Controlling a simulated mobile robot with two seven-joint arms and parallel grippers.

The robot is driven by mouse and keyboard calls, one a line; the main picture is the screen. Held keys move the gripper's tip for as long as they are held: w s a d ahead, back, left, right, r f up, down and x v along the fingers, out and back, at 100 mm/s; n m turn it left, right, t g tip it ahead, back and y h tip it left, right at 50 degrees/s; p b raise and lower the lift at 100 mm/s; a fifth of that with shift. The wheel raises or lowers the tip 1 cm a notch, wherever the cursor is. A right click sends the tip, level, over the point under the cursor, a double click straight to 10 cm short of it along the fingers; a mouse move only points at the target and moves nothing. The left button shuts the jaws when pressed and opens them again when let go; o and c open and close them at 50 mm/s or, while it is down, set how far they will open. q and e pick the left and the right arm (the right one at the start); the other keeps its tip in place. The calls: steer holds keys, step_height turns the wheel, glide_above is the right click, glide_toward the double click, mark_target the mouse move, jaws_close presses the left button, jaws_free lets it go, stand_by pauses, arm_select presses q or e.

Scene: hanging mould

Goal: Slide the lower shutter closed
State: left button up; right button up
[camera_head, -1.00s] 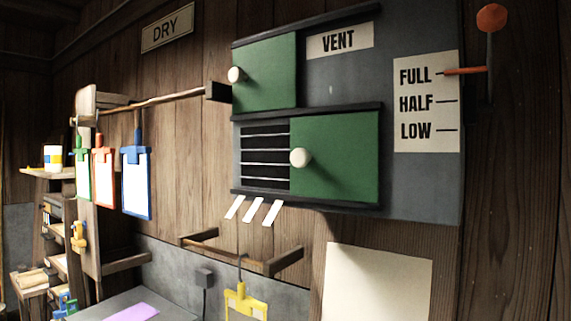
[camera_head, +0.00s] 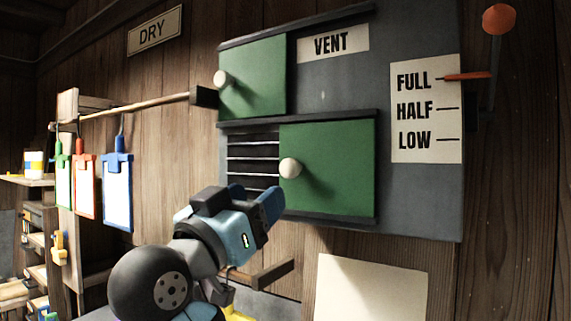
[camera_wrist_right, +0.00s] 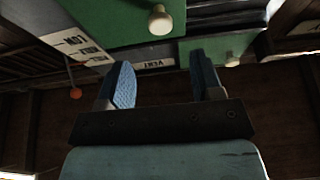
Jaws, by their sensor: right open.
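The lower shutter (camera_head: 335,185) is a green panel with a round white knob (camera_head: 291,168) near its left edge. It covers the right part of its opening, and dark slats (camera_head: 252,158) show uncovered to its left. In the right wrist view, upside down, the shutter (camera_wrist_right: 105,18) and its knob (camera_wrist_right: 160,22) are at the top. My right gripper (camera_head: 256,196) is open and empty, just below and left of the knob, apart from it. Its two blue fingers also show in the wrist view (camera_wrist_right: 162,78). My left gripper is not in view.
The green upper shutter (camera_head: 255,75) with its own knob (camera_head: 221,79) sits above, at the left of its track. A dark rail (camera_head: 300,118) runs between them. A wooden peg bar (camera_head: 270,278) lies below my right gripper. Hanging clipboards (camera_head: 117,190) are at the left.

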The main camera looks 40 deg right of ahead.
mark_target(287, 171)
steer(key=p+x, duration=0.2)
steer(key=x, duration=0.6)
steer(key=shift+d+r+p, duration=0.1)
steer(key=shift+d+p, duration=0.05)
steer(key=shift+p, duration=0.2)
steer(key=shift+w+d+r, duration=0.15)
steer(key=shift+w+d, duration=0.15)
steer(key=shift+d, duration=0.25)
